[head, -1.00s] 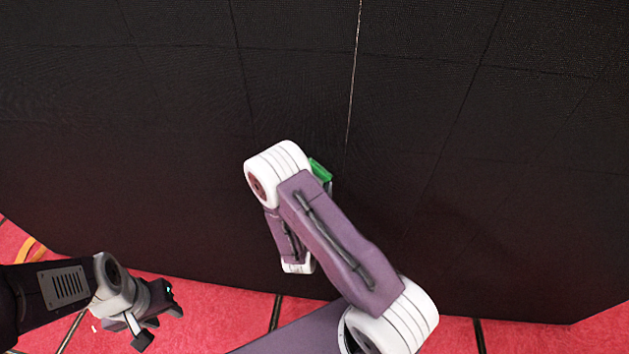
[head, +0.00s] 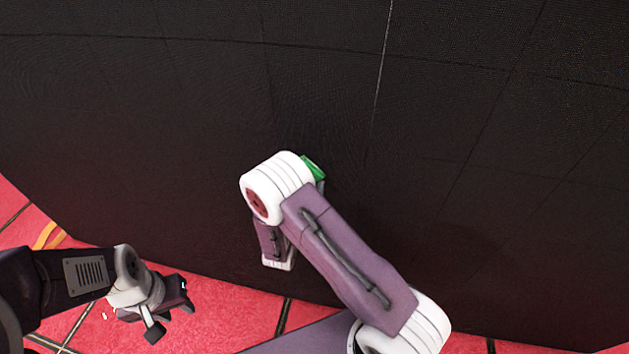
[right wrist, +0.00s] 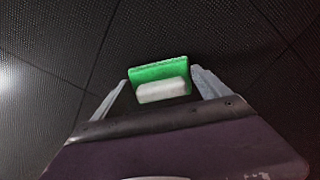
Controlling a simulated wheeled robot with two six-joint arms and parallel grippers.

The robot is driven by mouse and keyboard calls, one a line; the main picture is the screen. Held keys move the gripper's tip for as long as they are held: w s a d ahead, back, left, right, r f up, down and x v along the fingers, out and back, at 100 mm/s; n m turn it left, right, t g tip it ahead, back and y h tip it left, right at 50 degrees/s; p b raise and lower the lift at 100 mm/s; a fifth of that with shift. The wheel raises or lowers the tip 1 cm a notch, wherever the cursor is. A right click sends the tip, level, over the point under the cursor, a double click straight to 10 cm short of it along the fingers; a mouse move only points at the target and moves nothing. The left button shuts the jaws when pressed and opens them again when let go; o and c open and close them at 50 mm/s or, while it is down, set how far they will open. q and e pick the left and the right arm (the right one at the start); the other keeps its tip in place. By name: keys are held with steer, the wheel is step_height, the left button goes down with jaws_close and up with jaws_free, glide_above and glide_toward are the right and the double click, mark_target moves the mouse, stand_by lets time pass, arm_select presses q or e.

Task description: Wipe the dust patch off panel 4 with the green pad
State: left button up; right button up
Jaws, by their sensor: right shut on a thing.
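The green pad (right wrist: 160,73) with its white grip block (right wrist: 162,92) sits between the fingers of my right gripper (right wrist: 164,84) in the right wrist view. The gripper is shut on it, and the pad's green face is toward the dark wall. I cannot tell whether it touches the wall. In the head view only a corner of the pad (head: 314,167) shows behind my right arm, which hides the right gripper. My left gripper (head: 172,312) is low at the left, away from the wall; its jaw opening is unclear. I cannot make out a dust patch or panel numbers.
The black video wall (head: 180,130) fills most of the head view, with thin panel seams and one bright seam (head: 381,75). A red tiled floor (head: 225,312) lies below it. A yellow strip (head: 45,235) lies at the far left. A pale glare shows at the wrist view's left edge.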

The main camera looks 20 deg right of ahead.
steer(key=shift+w+a, duration=0.3)
steer(key=shift+a, duration=0.15)
steer(key=w+a, duration=0.1)
steer(key=a+b, duration=0.1)
steer(key=shift+w+a, duration=0.3)
steer(key=shift+w, duration=0.1)
steer(key=b+v, duration=0.1)
steer(key=v, duration=0.5)
steer(key=shift+b+v, duration=0.5)
steer(key=shift+v, duration=1)
steer(key=shift+d, duration=0.15)
